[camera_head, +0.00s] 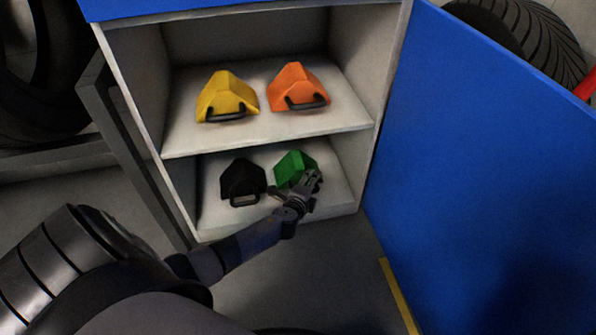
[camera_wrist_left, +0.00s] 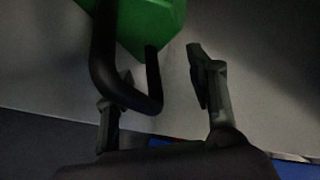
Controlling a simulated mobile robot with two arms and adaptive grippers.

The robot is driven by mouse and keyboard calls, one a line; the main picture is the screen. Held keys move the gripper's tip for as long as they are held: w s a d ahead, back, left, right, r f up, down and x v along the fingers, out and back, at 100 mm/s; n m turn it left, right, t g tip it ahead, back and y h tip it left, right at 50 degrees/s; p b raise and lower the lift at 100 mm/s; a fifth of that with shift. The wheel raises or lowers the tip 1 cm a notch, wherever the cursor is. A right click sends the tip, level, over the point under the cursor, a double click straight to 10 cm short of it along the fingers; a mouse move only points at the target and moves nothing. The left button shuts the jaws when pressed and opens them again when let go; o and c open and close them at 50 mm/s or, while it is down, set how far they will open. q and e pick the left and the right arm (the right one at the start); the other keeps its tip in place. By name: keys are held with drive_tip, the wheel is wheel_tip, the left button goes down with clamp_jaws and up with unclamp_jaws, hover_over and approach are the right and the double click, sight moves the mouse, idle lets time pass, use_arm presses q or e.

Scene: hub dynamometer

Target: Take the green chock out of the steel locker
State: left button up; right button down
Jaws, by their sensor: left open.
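The green chock (camera_head: 293,167) sits on the lower shelf of the steel locker (camera_head: 180,205), at the right. My left gripper (camera_head: 303,184) is in front of it at the shelf's front and covers part of its front. In the left wrist view the green chock (camera_wrist_left: 150,22) is at the top, with its black handle (camera_wrist_left: 128,88) reaching down toward the jaws. My left gripper (camera_wrist_left: 160,85) is open there. The handle's bend lies between the fingers, nearer the left one; I cannot tell if they touch. My right gripper is not in view.
A black chock (camera_head: 243,180) sits left of the green one. Yellow (camera_head: 227,97) and orange (camera_head: 297,87) chocks stand on the upper shelf. The blue locker door (camera_head: 480,160) stands open at the right. A grey frame post (camera_head: 130,150) is at the left.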

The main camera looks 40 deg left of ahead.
use_arm(q)
drive_tip(key=shift+b+x, duration=0.5)
drive_tip(key=shift+x, duration=0.95)
drive_tip(key=shift+s, duration=0.1)
drive_tip(key=shift+c, duration=0.2)
drive_tip(key=c, duration=0.9)
clamp_jaws()
drive_tip(key=shift+f, duration=0.1)
drive_tip(key=shift+s, duration=0.1)
drive_tip(key=shift+a, duration=0.1)
